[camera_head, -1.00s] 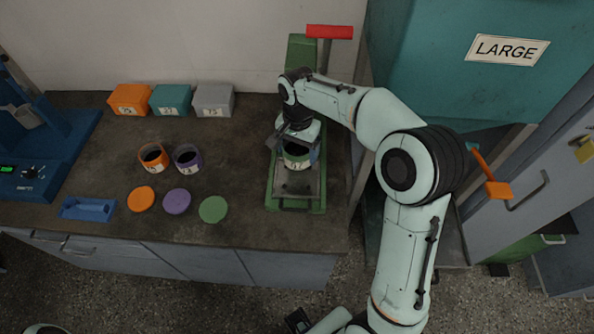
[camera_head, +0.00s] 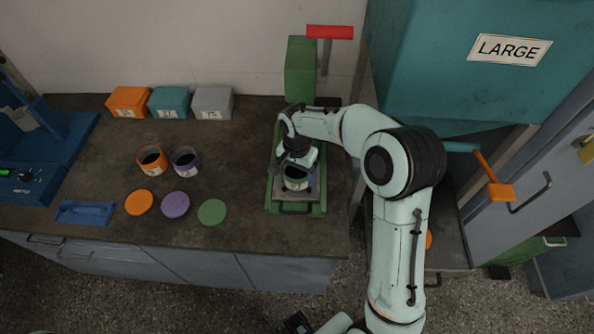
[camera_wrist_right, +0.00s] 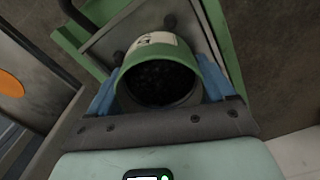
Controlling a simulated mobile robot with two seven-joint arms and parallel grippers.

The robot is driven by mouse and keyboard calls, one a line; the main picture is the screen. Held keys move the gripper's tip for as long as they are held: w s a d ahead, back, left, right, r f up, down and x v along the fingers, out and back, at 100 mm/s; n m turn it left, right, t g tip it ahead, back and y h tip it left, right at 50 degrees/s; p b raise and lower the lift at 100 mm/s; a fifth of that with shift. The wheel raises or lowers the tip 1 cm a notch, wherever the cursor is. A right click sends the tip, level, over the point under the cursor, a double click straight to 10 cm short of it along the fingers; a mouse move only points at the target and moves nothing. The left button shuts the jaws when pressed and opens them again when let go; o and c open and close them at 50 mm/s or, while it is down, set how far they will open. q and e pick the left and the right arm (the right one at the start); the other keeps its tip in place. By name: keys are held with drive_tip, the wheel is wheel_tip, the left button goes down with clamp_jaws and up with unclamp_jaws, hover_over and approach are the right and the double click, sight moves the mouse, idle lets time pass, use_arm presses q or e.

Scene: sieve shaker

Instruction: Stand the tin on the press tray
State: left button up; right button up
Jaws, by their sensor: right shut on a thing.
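The tin (camera_head: 296,184) is a round, open can with a green rim, a pale label and dark grains inside. In the right wrist view the tin (camera_wrist_right: 188,52) sits between the two blue fingers of my right gripper (camera_wrist_right: 160,88), which is shut on it. The right gripper (camera_head: 298,170) holds it over the press tray (camera_head: 284,195), a grey metal plate in the green press (camera_head: 299,68). The tin looks about upright. I cannot tell whether its base touches the plate.
An orange-rimmed tin (camera_head: 152,161) and a purple-rimmed tin (camera_head: 186,160) stand left on the bench. Orange (camera_head: 139,203), purple (camera_head: 176,205) and green (camera_head: 212,212) lids lie in front. A red press handle (camera_head: 330,32) is at the back. The bench between the tins and press is clear.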

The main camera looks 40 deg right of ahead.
drive_tip(key=o, duration=1.1)
drive_tip(key=shift+f, duration=0.1)
drive_tip(key=shift+r, duration=0.4)
wheel_tip(320, 180, up, 12)
drive_tip(key=shift+f+p, duration=0.25)
drive_tip(key=shift+p, duration=0.45)
